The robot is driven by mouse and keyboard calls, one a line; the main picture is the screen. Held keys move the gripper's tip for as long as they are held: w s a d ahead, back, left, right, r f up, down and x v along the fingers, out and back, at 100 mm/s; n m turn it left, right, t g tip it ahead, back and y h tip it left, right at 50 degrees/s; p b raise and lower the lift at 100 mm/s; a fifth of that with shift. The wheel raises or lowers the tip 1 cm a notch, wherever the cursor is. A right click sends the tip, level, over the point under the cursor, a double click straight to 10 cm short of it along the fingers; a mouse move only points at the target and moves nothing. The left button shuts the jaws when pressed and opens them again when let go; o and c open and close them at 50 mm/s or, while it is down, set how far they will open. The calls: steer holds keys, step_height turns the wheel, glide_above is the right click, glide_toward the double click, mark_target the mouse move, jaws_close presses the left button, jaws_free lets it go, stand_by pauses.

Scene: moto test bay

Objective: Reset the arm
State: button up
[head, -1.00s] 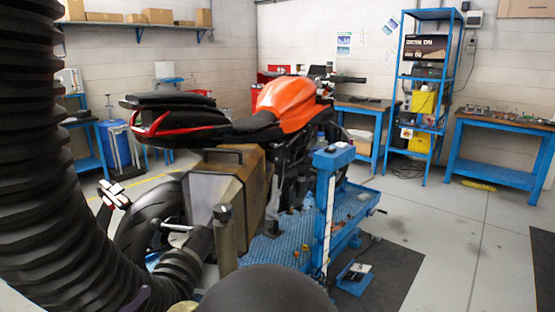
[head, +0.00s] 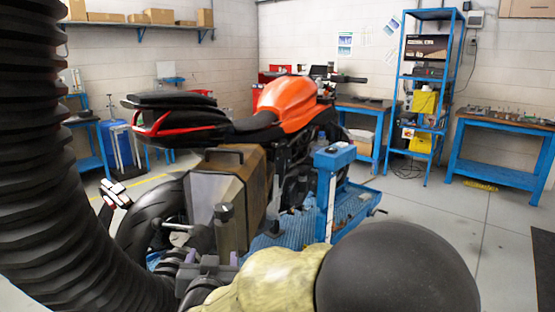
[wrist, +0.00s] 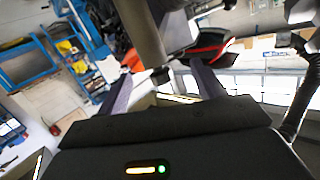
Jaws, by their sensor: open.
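My gripper (head: 210,260) is at the lower left of the head view, part of my arm, with its dark body and purplish fingers in front of the rear wheel and side case. The wrist view shows its two fingers (wrist: 161,72) spread apart with nothing clasped between them. A grey-brown cylinder (wrist: 146,35) shows beyond and between the fingers; I cannot tell how far off it is. My arm's pale yellowish and black links fill the bottom middle of the head view and hide part of the lift.
An orange and black motorcycle (head: 285,100) with a metal side case (head: 240,190) stands on a blue lift (head: 328,190). A thick black ribbed hose (head: 50,180) fills the left. Blue workbenches (head: 500,165) and a shelf rack (head: 405,85) line the back. The floor at right is clear.

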steer(key=s+d+f+n+g, duration=0.15)
steer(key=d+f+g, duration=0.35)
steer(key=d, duration=0.5)
steer(key=s+d+f+g, duration=0.3)
steer(key=d+f, duration=0.5)
steer(key=d, duration=0.2)
steer(key=s+d+f+m+g+h, duration=0.1)
steer(key=s+d+f+g+h, duration=0.15)
steer(key=s+d+g, duration=0.5)
step_height(320, 180, up, 12)
steer(key=s+d+t+p, duration=0.1)
steer(key=s+t+p, duration=0.1)
steer(key=p, duration=1.1)
steer(key=shift+d+r, duration=0.25)
steer(key=shift+t, duration=0.25)
